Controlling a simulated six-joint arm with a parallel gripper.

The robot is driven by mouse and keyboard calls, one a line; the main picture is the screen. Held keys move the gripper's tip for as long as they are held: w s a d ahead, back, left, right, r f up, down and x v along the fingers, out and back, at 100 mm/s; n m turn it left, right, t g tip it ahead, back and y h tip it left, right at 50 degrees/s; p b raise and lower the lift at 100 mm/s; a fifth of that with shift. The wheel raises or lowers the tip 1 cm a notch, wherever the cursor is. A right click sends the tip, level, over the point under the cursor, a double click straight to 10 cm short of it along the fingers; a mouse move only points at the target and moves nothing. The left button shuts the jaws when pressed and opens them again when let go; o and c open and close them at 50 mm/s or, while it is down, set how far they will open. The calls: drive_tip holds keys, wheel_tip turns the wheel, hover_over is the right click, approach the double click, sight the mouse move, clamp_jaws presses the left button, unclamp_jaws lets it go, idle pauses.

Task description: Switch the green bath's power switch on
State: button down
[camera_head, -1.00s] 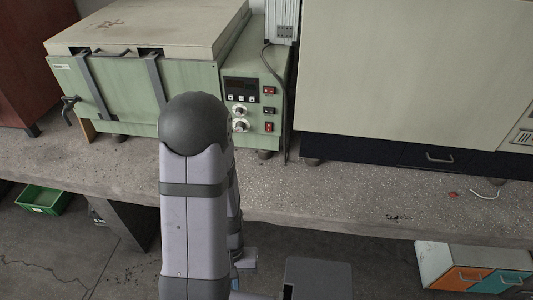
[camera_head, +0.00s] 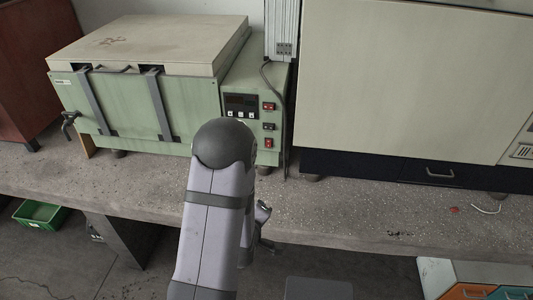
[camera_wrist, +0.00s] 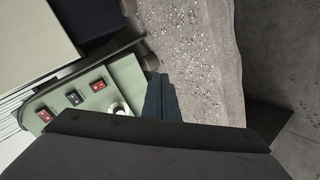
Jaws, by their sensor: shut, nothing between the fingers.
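The green bath (camera_head: 130,105) stands on the bench at the back left, with its control panel on the right end. I cannot read which is the power switch. My gripper (camera_wrist: 160,82) is shut and empty, beside the panel and apart from the switches. My arm hides the knobs in the head view.
A large cream cabinet (camera_head: 400,80) with a dark base stands right of the bath. The bench front (camera_head: 350,215) is mostly clear. A green crate (camera_head: 40,214) sits below at left.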

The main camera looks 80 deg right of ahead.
sight(268, 147)
drive_tip(key=d+r+n+h, duration=0.3)
drive_tip(key=r+n, duration=0.3)
drive_tip(key=r, duration=0.3)
drive_tip(key=shift+r+h, duration=0.25)
drive_tip(key=shift+h, duration=0.55)
drive_tip(key=shift+d, duration=0.2)
drive_tip(key=d+p, duration=0.1)
drive_tip(key=d, duration=0.3)
drive_tip(key=d+f+p, duration=0.1)
drive_tip(key=d+p, duration=0.1)
drive_tip(key=d, duration=0.3)
drive_tip(key=d+p, duration=0.1)
drive_tip(key=d, duration=0.3)
drive_tip(key=shift+d+f, duration=0.35)
drive_tip(key=shift+f, duration=0.05)
drive_tip(key=shift+f, duration=0.1)
